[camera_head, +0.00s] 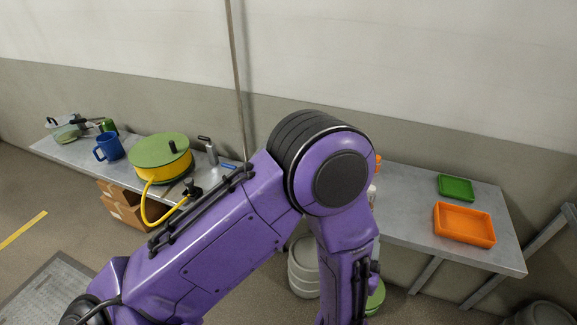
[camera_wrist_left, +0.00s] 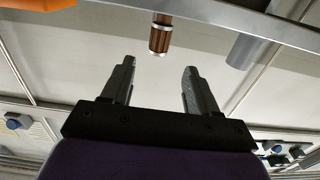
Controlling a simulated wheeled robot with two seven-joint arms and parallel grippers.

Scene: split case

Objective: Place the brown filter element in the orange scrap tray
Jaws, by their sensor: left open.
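The brown filter element (camera_wrist_left: 160,36) is a short brown cylinder with a pale metal end. It shows at the top middle of the left wrist view, beyond my fingertips and apart from them. My left gripper (camera_wrist_left: 158,67) is open and empty, its two dark fingers pointing toward the element. In the head view my purple left arm covers the middle, and neither its gripper nor the filter element can be seen. The orange scrap tray (camera_head: 464,225) lies at the right on the grey table, and its visible floor is bare. My right gripper is in neither view.
A green tray (camera_head: 456,187) sits behind the orange one on the right table (camera_head: 410,215). A green-topped yellow case (camera_head: 161,155) and a blue mug (camera_head: 109,149) stand on the left bench. A grey cylinder (camera_wrist_left: 243,48) is right of the filter element in the wrist view.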

